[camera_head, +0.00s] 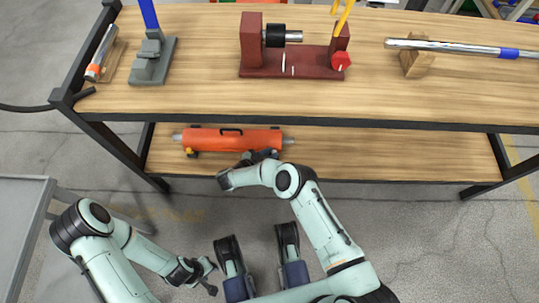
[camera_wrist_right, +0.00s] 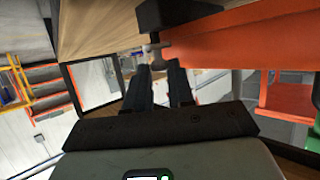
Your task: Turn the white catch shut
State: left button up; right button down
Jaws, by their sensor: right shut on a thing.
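The orange case (camera_head: 225,139) with a black handle lies on the lower shelf in the head view. My right gripper (camera_head: 262,156) is at its front, right of its middle; the arm partly hides the fingers. In the right wrist view the orange case (camera_wrist_right: 225,45) fills the upper right. A small whitish catch (camera_wrist_right: 154,50) shows at the case's near end, at the tips of my right gripper (camera_wrist_right: 160,70), which is shut on it. How far the catch is turned cannot be told. My left gripper (camera_head: 209,276) is open and empty above the floor.
The upper tabletop (camera_head: 200,95) overhangs the lower shelf (camera_head: 400,160). On it stand a dark red fixture (camera_head: 290,62), a grey stand (camera_head: 152,60) and a chrome bar (camera_head: 450,46) on a wooden block. A grey cart (camera_head: 22,215) is at left. The lower shelf's right half is clear.

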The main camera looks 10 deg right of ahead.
dwell(0.4)
jog(key=c, duration=1)
grip_release()
pick_arm(q)
jog(key=w+r+t+p, duration=0.2)
jog(key=w+r, duration=0.1)
jog(key=w, duration=0.2)
jog(key=shift+w+d+r+p, duration=0.25)
jog(key=shift+d+r+p, duration=0.05)
jog(key=shift+d+p, duration=0.1)
pick_arm(e)
jog(key=v, duration=1.3)
jog(key=shift+a, duration=0.15)
